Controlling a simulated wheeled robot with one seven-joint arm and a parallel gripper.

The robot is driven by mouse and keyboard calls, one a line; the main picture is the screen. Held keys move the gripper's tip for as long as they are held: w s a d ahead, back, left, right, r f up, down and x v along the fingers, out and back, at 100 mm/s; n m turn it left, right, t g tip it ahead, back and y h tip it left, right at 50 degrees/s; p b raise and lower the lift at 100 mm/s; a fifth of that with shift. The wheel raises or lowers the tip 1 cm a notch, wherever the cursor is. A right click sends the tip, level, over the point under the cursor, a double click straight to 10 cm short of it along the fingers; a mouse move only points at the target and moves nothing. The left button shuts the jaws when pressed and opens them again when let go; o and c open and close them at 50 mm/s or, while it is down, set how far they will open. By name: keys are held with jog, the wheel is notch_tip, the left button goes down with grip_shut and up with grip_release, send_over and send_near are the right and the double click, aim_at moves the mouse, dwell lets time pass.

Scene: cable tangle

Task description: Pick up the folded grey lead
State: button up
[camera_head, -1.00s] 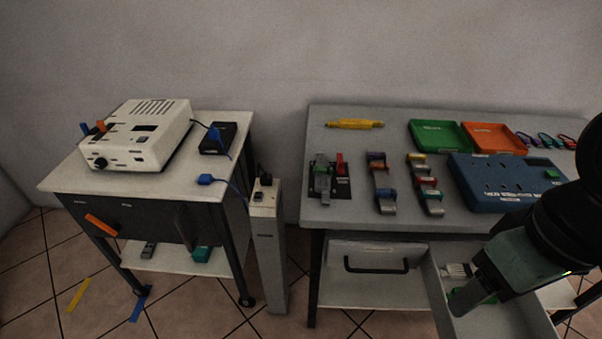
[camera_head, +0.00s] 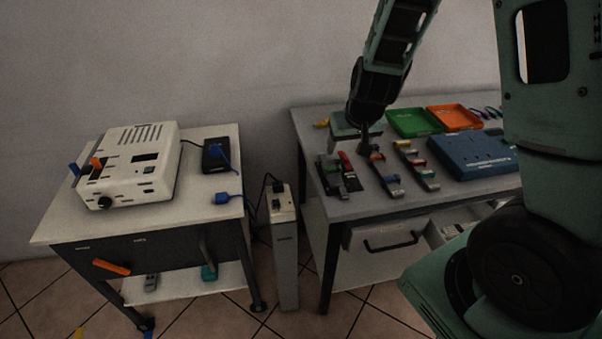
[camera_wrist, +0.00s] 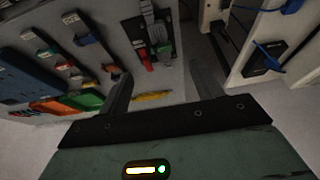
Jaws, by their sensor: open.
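Several grey bundled leads lie on the grey table in the head view. One grey bundle (camera_head: 326,170) lies at the left on a dark board beside a red piece; it also shows as a folded grey strip (camera_wrist: 147,18) in the wrist view. Other grey strips with coloured bands (camera_head: 385,174) lie to its right. I cannot tell for sure which is the folded grey lead. My gripper (camera_head: 364,146) is above the table's left part, behind these strips. In the wrist view my gripper (camera_wrist: 163,66) is open, with nothing between its fingers.
A yellow tool (camera_wrist: 152,96) lies on the table near the wall. Green (camera_head: 412,122) and orange (camera_head: 455,117) trays and a blue panel (camera_head: 470,153) stand to the right. A white device (camera_head: 138,165) is on the left cart. A slim white power post (camera_head: 285,245) stands between.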

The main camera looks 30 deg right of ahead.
send_over(335, 177)
jog(key=s+a, duration=0.1)
jog(key=s, duration=0.1)
jog(key=f, duration=1)
jog(key=shift+s+f, duration=0.2)
jog(key=shift+f, duration=0.2)
jog(key=shift+p+x, duration=0.4)
jog(key=shift+x, duration=2.3)
jog(key=shift+s+d, duration=0.1)
jog(key=c, duration=1.1)
jog(key=shift+c, duration=0.5)
jog(key=shift+r, duration=0.15)
